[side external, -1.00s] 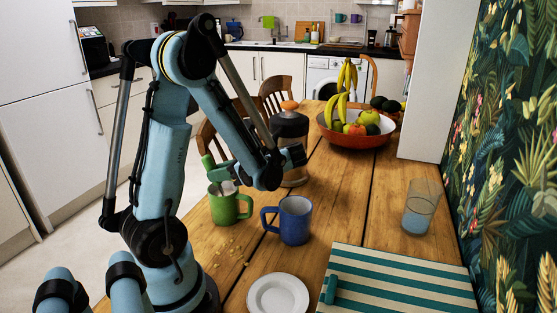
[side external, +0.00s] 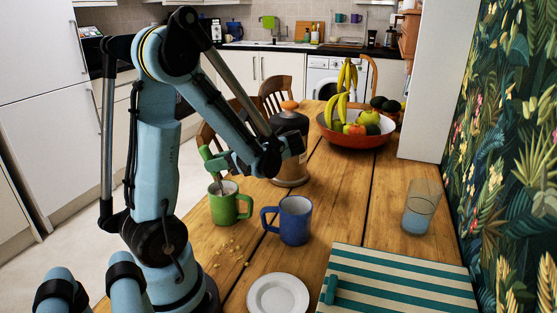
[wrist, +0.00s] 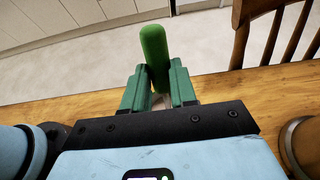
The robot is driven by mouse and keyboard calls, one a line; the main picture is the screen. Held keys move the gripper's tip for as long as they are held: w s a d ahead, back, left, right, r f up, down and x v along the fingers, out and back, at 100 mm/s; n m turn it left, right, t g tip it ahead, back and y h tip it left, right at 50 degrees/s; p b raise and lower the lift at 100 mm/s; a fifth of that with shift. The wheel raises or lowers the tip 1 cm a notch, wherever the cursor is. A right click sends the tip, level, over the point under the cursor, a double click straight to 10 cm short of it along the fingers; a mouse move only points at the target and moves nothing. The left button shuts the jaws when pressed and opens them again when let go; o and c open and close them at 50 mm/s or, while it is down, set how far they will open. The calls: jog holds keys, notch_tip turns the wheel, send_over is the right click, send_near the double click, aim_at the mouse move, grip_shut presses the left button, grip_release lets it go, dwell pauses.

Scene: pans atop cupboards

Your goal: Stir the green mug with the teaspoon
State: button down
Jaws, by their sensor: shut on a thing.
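The green mug (side external: 224,208) stands upright on the wooden table, left of the blue mug. My gripper (side external: 217,164) is above the green mug's mouth, shut on the teaspoon. The teaspoon's green handle (wrist: 155,45) stands up between the two green fingers of my gripper (wrist: 158,92) in the wrist view. In the side external view its metal part (side external: 217,186) reaches down to the mug's opening. The spoon's bowl end is hidden, and the mug does not show clearly in the wrist view.
A blue mug (side external: 294,224) stands close right of the green mug. A dark jar with an orange knob (side external: 290,105) is just behind my gripper.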

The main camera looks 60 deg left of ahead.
jog(key=shift+s+a+r, duration=0.3)
jog(key=shift+r, duration=0.65)
jog(key=shift+s+a+r, duration=0.25)
jog(key=shift+s+r, duration=0.05)
jog(key=shift+r, duration=0.65)
jog(key=shift+s+a+r, duration=0.3)
jog(key=shift+r, duration=0.65)
jog(key=shift+r, duration=2.5)
jog(key=shift+w, duration=0.1)
jog(key=w+d+f+m+t+y, duration=0.1)
jog(key=w+d+m+t+y, duration=0.1)
jog(key=w+d+m+t, duration=0.45)
jog(key=w+d+f+m+t+y, duration=0.15)
jog(key=w+d+m+t, duration=0.25)
jog(key=w+m+t, duration=0.45)
jog(key=w+d+m+t+h, duration=0.3)
jog(key=d, duration=0.5)
jog(key=w+d+f+m+t+h, duration=0.1)
jog(key=w+d+m+t+h, duration=0.2)
jog(key=d, duration=0.4)
jog(key=shift+w+d+f+h, duration=0.15)
jog(key=shift+w+d+h, duration=0.25)
jog(key=shift+w, duration=0.25)
